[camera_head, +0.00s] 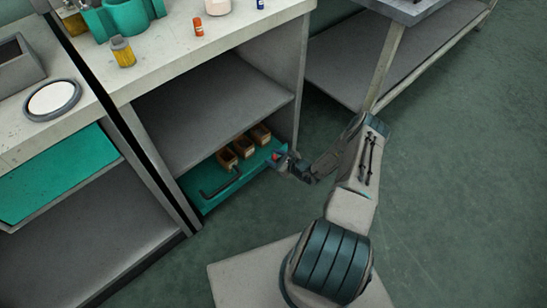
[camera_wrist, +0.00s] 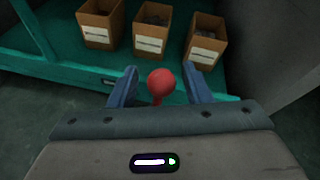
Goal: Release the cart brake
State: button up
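A red ball knob (camera_wrist: 161,82) on a short red stem shows in the wrist view, at the near edge of a low teal cart (camera_wrist: 70,70). I take it for the brake handle. My gripper (camera_wrist: 160,77) is open, with one blue-grey finger on each side of the knob and a visible gap on both sides. The lower part of the stem is hidden by my gripper body. In the head view the cart (camera_head: 203,203) stands in the bench's lower bay, and my gripper (camera_head: 284,160) is at its right end.
Three open brown boxes (camera_wrist: 150,28) with white labels stand on the cart. A dark bent bar (camera_head: 222,184) lies on it. The bench shelf (camera_head: 215,105) is above the cart, and a bench side panel (camera_head: 290,95) stands close by. The floor (camera_head: 450,190) to the right is clear.

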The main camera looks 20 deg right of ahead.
jog(key=p+v, duration=0.4)
jog(key=v, duration=0.9)
jog(key=shift+s+d, duration=0.2)
jog(key=shift+s, duration=0.15)
jog(key=shift+r, duration=0.15)
jog(key=a+r+n+g+y+p, duration=0.1)
jog(key=a+r+n+g+p, duration=0.3)
jog(key=r, duration=1)
jog(key=a+r+n+g+y+p, duration=0.1)
jog(key=a+r+n+g+p, duration=0.4)
jog(key=r, duration=0.9)
jog(key=a+r+n+g+y+p, duration=0.1)
jog(key=a+r+n+p, duration=0.15)
jog(key=r+n, duration=0.7)
jog(key=s+a+r+n+h+p, duration=0.1)
jog(key=s+r+n+h+p, duration=0.2)
jog(key=r, duration=1)
jog(key=s+a+r+n+h+p, duration=0.2)
jog(key=s+r+p, duration=0.4)
jog(key=r, duration=0.8)
jog(key=s+a+r+n+h+p, duration=0.2)
jog(key=s+r+n+h+p, duration=0.2)
jog(key=s+r, duration=0.6)
notch_tip(320, 180, up, 4)
jog(key=shift+f+t+h+p, duration=0.3)
jog(key=shift+h+p, duration=0.2)
jog(key=shift+p, duration=0.25)
